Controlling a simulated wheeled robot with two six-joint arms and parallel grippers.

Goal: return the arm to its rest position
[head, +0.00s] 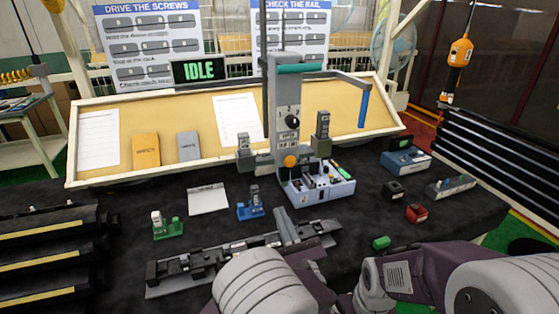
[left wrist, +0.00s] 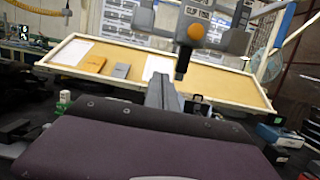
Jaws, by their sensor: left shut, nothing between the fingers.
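My left gripper (head: 281,213) shows in the head view as grey fingers pressed together, empty, pointing away over the right part of a long dark rail fixture (head: 184,267). I cannot tell its height above the fixture. In the left wrist view the shut fingers (left wrist: 161,84) stand upright at the middle, beyond a dark purple part of my own arm. My left arm comes in at the bottom middle of the head view. My other arm's purple and white links fill the bottom right, and its gripper is not in view.
A grey press-like station (head: 287,150) with an orange knob stands behind the fingers. A green stand (head: 167,230), a blue stand (head: 250,208), a white card (head: 208,199) and a red block (head: 416,213) are on the black table. A framed tan board (head: 185,122) stands behind.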

